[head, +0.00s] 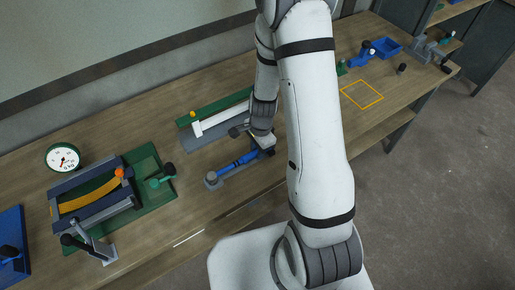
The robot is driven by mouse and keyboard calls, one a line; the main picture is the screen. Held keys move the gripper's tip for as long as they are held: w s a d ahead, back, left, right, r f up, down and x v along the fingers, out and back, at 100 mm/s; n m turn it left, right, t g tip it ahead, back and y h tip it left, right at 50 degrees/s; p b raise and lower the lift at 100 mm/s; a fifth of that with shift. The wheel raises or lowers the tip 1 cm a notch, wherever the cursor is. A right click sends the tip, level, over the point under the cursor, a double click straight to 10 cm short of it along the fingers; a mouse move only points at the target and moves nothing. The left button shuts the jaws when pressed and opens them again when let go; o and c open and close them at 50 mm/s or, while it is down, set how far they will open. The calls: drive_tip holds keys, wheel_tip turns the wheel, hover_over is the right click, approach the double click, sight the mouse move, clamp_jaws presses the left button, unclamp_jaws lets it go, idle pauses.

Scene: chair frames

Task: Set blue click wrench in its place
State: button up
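The blue click wrench (238,163) is a slim blue bar at the middle of the bench, near the front edge. It lies along a low grey holder (228,172) with a round grey knob at its left end. I cannot tell whether it rests in the holder or is just above it. My gripper (266,147) points down at the right end of the wrench, close to it or touching it. The fingertips are small and partly hidden by the dark parts there, so I cannot tell whether they are shut on it.
A green and grey fixture with a white bar (222,119) stands just behind. At left are a dial gauge (63,158) and a green-based fixture with an orange arc (90,194).

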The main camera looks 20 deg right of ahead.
drive_tip(key=o, duration=0.5)
drive_tip(key=shift+w+d+r, duration=0.1)
drive_tip(key=shift+d+r, duration=0.1)
drive_tip(key=shift+r, duration=1.75)
drive_tip(key=shift+d+r, duration=0.15)
drive_tip(key=shift+r, duration=1.8)
drive_tip(key=shift+r, duration=0.1)
drive_tip(key=s+r+n+t, duration=0.1)
drive_tip(key=s+r+n, duration=0.3)
drive_tip(key=r, duration=0.3)
drive_tip(key=s+r+n+t, duration=0.1)
drive_tip(key=s+r+n, duration=0.4)
drive_tip(key=r, duration=0.3)
drive_tip(key=s+r+n+t+h, duration=0.1)
drive_tip(key=s+r+n, duration=0.4)
drive_tip(key=r, duration=0.2)
drive_tip(key=shift+s+d+r+t, duration=0.2)
drive_tip(key=shift+s+d+t, duration=0.1)
drive_tip(key=shift+s+d, duration=0.05)
